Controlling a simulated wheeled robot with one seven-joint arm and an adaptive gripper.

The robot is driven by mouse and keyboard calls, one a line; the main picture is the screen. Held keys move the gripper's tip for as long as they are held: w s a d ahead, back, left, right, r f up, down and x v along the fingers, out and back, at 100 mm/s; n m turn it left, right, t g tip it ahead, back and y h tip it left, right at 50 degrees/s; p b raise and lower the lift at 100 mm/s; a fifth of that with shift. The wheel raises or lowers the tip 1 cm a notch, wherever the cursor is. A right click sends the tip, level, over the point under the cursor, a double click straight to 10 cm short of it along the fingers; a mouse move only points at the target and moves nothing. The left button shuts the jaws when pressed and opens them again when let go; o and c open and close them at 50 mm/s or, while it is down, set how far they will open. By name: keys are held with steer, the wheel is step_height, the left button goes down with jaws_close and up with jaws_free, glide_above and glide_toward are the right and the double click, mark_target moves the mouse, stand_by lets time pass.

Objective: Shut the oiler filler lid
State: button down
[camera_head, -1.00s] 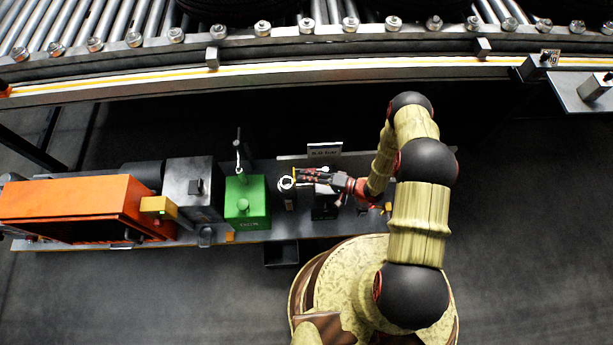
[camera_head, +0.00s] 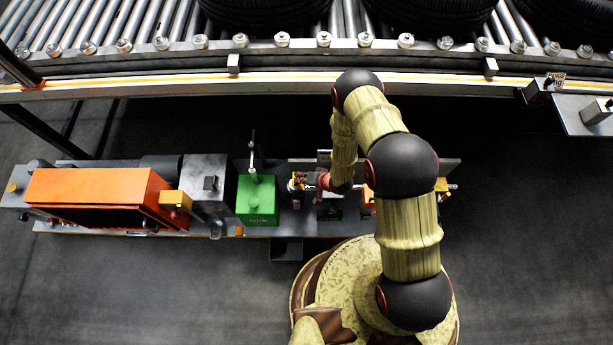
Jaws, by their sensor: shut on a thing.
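My gripper (camera_head: 304,182) reaches left from the arm, low over the bench, just right of the green box. It is small here and partly covered by my arm. It is shut on a small part at the top of a narrow dark unit (camera_head: 296,202), which I take to be the oiler with its filler lid. The lid's outline and hinge are too small to make out, and I cannot tell how far it is tilted.
The green box (camera_head: 257,200) with a thin upright rod stands close left of my gripper. Further left are a grey box (camera_head: 206,190) and an orange housing (camera_head: 95,187). The roller conveyor (camera_head: 180,42) with tyres runs behind. Dark floor lies in front.

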steer(key=a+h, duration=0.2)
steer(key=h, duration=0.1)
steer(key=shift+s+f+n, duration=0.2)
steer(key=shift+f+n, duration=0.15)
steer(key=shift+n, duration=0.05)
steer(key=shift+a+f+g+h+b, duration=0.3)
steer(key=shift+a+f+h+b, duration=0.15)
steer(key=shift+h+b, duration=0.2)
steer(key=shift+a+f+b, duration=0.6)
steer(key=shift+a+b, duration=0.3)
steer(key=c, duration=2)
jaws_free()
steer(key=shift+w+a+r, duration=0.15)
steer(key=shift+o, duration=0.4)
steer(key=shift+r, duration=0.6)
steer(key=v, duration=1.1)
steer(key=shift+s+f, duration=0.2)
steer(key=shift+s, duration=0.05)
